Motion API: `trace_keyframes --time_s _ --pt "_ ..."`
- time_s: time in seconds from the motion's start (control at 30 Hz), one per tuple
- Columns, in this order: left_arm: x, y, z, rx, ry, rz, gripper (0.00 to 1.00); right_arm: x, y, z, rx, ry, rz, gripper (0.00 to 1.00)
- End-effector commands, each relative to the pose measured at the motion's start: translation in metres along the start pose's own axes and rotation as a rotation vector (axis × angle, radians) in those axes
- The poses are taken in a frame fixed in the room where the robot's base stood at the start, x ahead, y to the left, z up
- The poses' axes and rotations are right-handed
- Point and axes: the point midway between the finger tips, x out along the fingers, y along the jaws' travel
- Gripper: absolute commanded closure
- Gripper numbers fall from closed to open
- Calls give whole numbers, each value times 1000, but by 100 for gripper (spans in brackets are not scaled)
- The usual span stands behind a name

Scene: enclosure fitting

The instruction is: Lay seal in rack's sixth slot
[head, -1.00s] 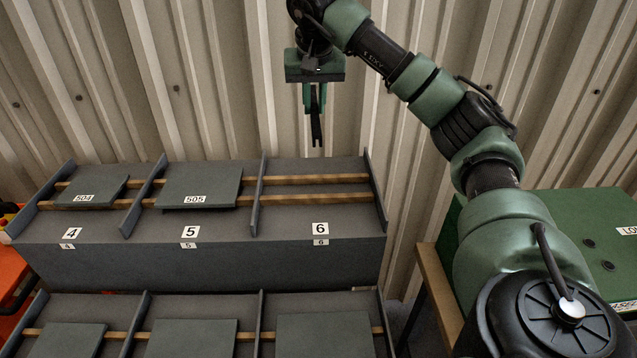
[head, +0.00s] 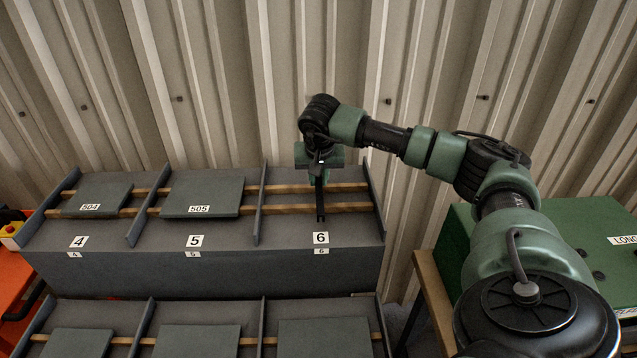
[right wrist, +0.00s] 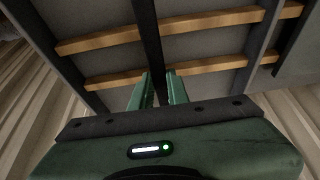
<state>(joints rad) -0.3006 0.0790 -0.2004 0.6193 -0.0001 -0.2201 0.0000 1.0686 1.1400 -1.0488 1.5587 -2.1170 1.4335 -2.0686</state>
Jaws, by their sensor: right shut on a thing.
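My right gripper (head: 320,178) is shut on the seal, a thin dark strip (head: 320,206) that hangs down from the fingers over slot six. In the right wrist view the seal (right wrist: 147,40) stretches away from between the green fingers (right wrist: 160,88), across two wooden rails. The grey rack (head: 200,268) has labelled slots; the sixth slot (head: 285,212), marked 6, shows bare rails and no panel. I cannot tell whether the seal touches the rails. My left gripper is not in view.
Grey panels lie in slot four (head: 98,200) and slot five (head: 203,197). Upright dividers (head: 261,205) bound the slots, and a lower tier (head: 262,318) holds more panels. A corrugated wall (head: 230,80) stands behind. A green box (head: 590,232) is at right.

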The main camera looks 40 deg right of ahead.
Motion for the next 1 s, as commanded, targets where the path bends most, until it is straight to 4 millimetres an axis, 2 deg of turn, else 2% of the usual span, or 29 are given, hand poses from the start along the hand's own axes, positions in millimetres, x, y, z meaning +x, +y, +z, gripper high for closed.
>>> trace_keyframes --time_s 0.2,0.57,0.6,0.67,1.0 --pt "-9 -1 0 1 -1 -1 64 23 0 10 -1 -1 2 100" --pt "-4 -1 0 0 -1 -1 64 28 0 11 0 0 1 100" --pt "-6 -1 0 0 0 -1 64 27 0 11 0 0 1 76" --pt "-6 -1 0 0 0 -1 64 26 0 11 0 0 1 62" --pt "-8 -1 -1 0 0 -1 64 24 0 10 0 0 1 62"
